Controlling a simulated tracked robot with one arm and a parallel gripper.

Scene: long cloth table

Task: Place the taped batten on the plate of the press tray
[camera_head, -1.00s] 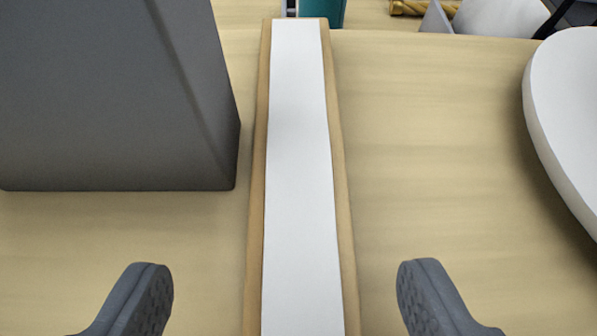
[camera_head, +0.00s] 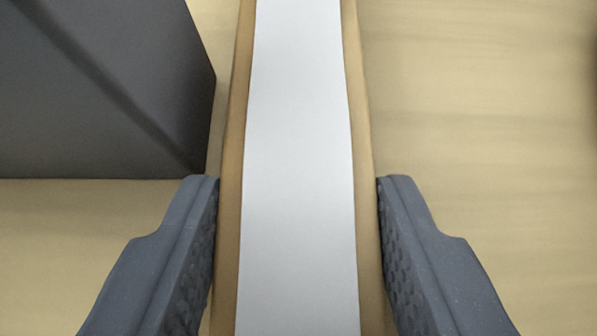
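The taped batten (camera_head: 298,170) is a long, light wooden strip with a broad white band along its top. It runs from the top to the bottom of the view, and both ends are out of view. My gripper (camera_head: 298,182) has one dark grey finger on each side of the batten, around its long edges. The ribbed inner pads lie against or very close to the wood, and the fingers look shut on it. I cannot make out the press tray or its plate in this view.
A large dark grey block (camera_head: 90,90) stands at the upper left, close beside the batten and just beyond my left finger. The pale wood-coloured surface (camera_head: 480,130) to the right of the batten is clear.

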